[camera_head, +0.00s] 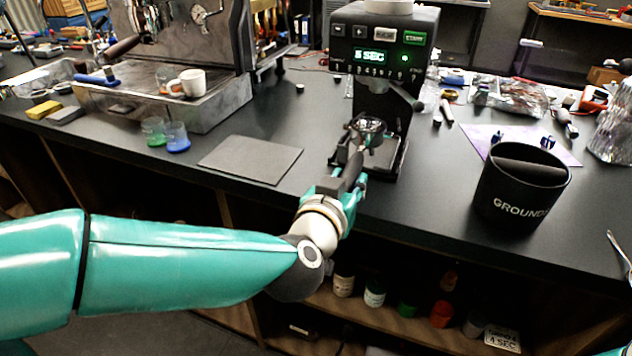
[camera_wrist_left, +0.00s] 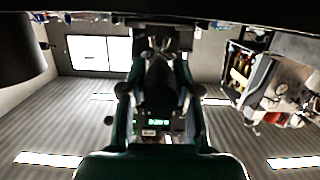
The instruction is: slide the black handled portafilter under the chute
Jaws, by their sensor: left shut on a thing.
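The black handled portafilter (camera_head: 352,170) points away from me, its metal basket (camera_head: 368,127) in front of the black grinder (camera_head: 381,30). The basket appears below the grinder's chute (camera_head: 376,86), over the drip tray (camera_head: 398,160); I cannot tell whether it is fully under the chute or touching its rest. My left gripper (camera_head: 347,186) is shut on the handle at the counter's front edge. The upside-down left wrist view shows its fingers (camera_wrist_left: 160,95) on both sides of a dark shape, with the grinder's green display (camera_wrist_left: 158,122) beyond.
A black grounds bin (camera_head: 522,190) stands to the right on the counter. A grey mat (camera_head: 250,159) lies left of the grinder. An espresso machine (camera_head: 185,50) with a white cup (camera_head: 187,82) stands at the back left. Bottles (camera_head: 375,292) fill a shelf below.

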